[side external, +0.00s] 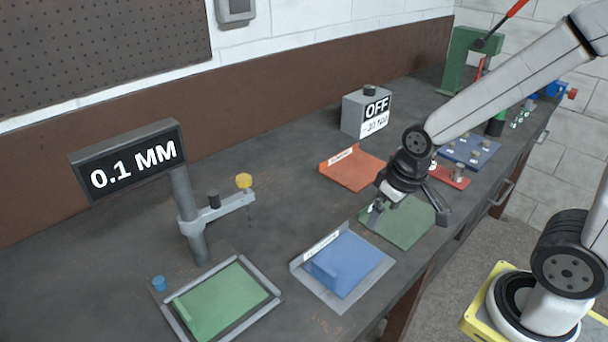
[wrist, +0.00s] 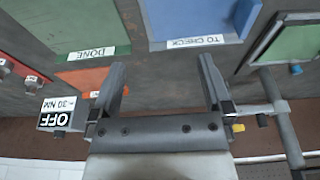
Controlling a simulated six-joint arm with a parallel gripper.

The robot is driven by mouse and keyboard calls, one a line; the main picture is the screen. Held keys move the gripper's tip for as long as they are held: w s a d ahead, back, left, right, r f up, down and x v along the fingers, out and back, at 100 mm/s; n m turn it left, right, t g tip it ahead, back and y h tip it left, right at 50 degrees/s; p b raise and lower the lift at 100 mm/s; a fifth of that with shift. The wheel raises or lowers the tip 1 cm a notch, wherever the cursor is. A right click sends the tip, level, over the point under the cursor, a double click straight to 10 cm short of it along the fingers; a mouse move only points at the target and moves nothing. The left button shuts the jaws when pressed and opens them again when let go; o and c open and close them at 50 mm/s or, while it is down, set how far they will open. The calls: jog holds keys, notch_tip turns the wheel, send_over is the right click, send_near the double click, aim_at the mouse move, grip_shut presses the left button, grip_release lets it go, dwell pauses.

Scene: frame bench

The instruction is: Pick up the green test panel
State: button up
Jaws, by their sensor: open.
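The green test panel (side external: 228,298) lies flat in a grey-edged frame at the near left of the bench. It has a small raised strip at its left end. Part of it also shows at the upper right of the wrist view (wrist: 272,30), cut off by the picture edge. My gripper (side external: 407,210) is over the green DONE area (side external: 412,228), to the right of the test panel and well apart from it. In the wrist view its two fingers (wrist: 163,78) are spread with nothing between them.
A blue TO CHECK tray (side external: 355,262) lies between my gripper and the green panel. A post with a 0.1 MM sign (side external: 133,162) and a side arm stands behind the panel. An orange tray (side external: 352,172) and an OFF box (side external: 354,116) are farther back.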

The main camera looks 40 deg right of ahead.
jog(key=w+a+r+m+g+y, duration=0.1)
jog(key=w+a+m+y, duration=0.4)
jog(key=a, duration=0.5)
jog(key=w+a+r+m+g+y, duration=0.1)
jog(key=w+a+m+y, duration=0.3)
jog(key=a+m, duration=0.45)
jog(key=w+a+r+m+g+y, duration=0.1)
jog(key=w+a+m+y, duration=0.35)
jog(key=a, duration=0.75)
send_near(184, 328)
jog(key=a+r, duration=0.2)
jog(key=r, duration=0.1)
jog(key=shift+s+r, duration=0.1)
jog(key=shift+f, duration=0.35)
jog(key=shift+a, duration=0.1)
jog(key=shift+x, duration=1.25)
jog(key=shift+x, duration=2.55)
